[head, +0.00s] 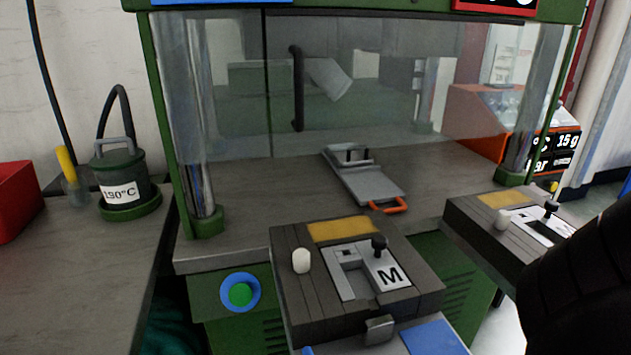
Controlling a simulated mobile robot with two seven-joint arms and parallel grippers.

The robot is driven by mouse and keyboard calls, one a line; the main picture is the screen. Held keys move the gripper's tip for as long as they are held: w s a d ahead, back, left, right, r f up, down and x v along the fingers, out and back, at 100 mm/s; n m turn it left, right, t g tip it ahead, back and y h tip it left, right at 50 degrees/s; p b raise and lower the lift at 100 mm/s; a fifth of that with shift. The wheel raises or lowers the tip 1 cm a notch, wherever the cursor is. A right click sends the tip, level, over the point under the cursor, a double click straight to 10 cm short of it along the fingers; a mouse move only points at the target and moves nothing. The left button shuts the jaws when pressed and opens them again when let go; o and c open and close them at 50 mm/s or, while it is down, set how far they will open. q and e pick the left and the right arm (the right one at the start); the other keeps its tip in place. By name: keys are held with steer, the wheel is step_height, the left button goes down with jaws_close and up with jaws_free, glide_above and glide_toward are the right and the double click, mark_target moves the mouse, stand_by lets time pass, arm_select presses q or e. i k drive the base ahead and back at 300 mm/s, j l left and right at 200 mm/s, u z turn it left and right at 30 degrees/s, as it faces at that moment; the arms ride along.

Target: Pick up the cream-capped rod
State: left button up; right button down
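A cream cap (301,260) stands upright on the left side of the dark mould block marked M (300,310), in the head view. Only the rounded cap shows above the block; any rod below it is hidden. A second, similar cream cap (501,219) stands on another dark block (470,232) at the right. I cannot tell from this view which cap belongs to the task's rod. Neither of my grippers is in view. A dark shape at the lower right, perhaps part of my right arm, covers part of the second block.
A black knob (379,245) stands beside the M plate. Behind the blocks is a green press with a clear guard (370,90) and an orange-handled metal tray (375,185). A green 190°C pot (124,180) and a red bin (15,200) stand on the left bench.

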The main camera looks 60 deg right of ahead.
mark_target(503, 218)
steer(key=z, duration=2.15)
steer(key=k, duration=0.2)
